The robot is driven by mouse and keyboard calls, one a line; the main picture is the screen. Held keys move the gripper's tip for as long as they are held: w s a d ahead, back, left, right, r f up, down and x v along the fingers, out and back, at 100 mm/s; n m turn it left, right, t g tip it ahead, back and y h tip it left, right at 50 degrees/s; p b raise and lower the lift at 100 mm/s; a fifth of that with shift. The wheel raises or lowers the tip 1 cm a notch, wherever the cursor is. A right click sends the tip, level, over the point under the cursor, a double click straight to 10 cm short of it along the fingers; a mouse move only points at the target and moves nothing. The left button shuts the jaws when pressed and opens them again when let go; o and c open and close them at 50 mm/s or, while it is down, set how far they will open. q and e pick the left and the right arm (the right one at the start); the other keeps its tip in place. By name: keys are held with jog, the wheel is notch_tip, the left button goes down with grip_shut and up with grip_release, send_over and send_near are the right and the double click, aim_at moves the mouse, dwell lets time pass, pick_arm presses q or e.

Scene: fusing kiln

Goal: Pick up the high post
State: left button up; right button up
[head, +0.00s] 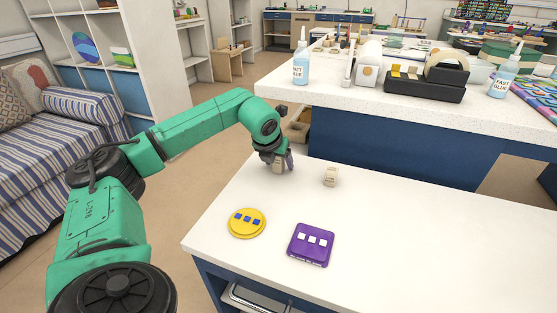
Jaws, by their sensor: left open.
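My left gripper (281,161) reaches down to the far left part of the white table. Its jaws are open around or just in front of a small beige post (279,168), which is partly hidden by the fingers. I cannot tell whether the fingers touch it. A second small beige post (330,177) stands upright to the right, clear of the gripper. It carries small dark lettering that is too small to read, so I cannot tell which post is the high one. My right gripper is not in view.
A yellow disc (238,233) with blue squares and a purple square tile (303,255) with white squares lie on the white table (420,250). The table's right side is clear. Behind stands a counter with glue bottles (301,66) and a tape dispenser (440,75).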

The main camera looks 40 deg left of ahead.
pick_arm(q)
jog(key=shift+r, duration=0.15)
grip_shut()
